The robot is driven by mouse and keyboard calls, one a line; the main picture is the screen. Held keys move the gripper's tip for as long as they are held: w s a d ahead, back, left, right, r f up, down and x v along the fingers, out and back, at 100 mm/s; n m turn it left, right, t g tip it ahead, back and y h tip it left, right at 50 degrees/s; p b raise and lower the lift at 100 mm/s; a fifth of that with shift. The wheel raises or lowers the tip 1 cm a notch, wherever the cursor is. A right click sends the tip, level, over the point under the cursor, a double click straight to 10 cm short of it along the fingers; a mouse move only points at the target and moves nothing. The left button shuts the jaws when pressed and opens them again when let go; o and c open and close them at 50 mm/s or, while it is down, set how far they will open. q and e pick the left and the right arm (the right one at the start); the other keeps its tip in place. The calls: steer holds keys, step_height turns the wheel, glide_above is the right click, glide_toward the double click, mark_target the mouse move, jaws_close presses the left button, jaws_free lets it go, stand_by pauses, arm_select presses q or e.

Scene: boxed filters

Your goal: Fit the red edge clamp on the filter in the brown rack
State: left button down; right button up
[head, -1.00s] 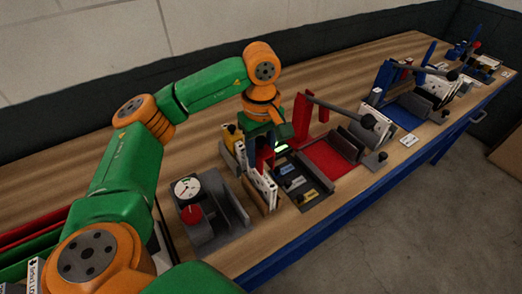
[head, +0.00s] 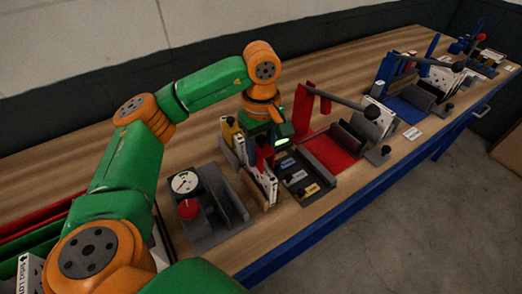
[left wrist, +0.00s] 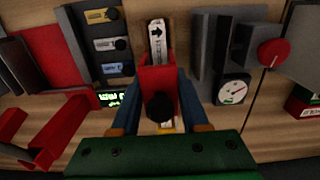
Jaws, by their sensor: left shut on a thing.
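The red edge clamp (left wrist: 157,78) with a black knob (left wrist: 159,108) is between the blue fingers of my left gripper (left wrist: 160,98), which is shut on it. In the head view the left gripper (head: 263,145) is over the brown rack (head: 255,190). The white filter (left wrist: 157,38) with a black arrow stands in this rack, in line with the clamp. In the head view its near end (head: 266,186) shows below the clamp. The clamp overlaps the filter in the wrist view; I cannot tell whether it sits on its edge. My right gripper is not in view.
A grey fixture with a dial gauge (head: 185,182) and red knob stands left of the rack. A dark tray with labelled blocks (head: 303,180) and a red press (head: 333,152) stand to the right. A yellow part (head: 229,130) is behind. A blue station is farther right.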

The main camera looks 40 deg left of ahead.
mark_target(261, 138)
arm_select(q)
steer(key=shift+s, duration=0.1)
steer(key=shift+f+b, duration=2.6)
steer(key=shift+f, duration=0.35)
stand_by(0.4)
steer(key=shift+c, duration=1.6)
jaws_free()
steer(key=shift+r, duration=0.3)
step_height(261, 138, up, 7)
steer(key=shift+f+p, duration=0.2)
steer(key=shift+p, duration=0.2)
step_height(261, 138, up, 7)
steer(key=p, duration=0.7)
steer(key=shift+r+p, duration=0.15)
steer(key=shift+p, duration=0.15)
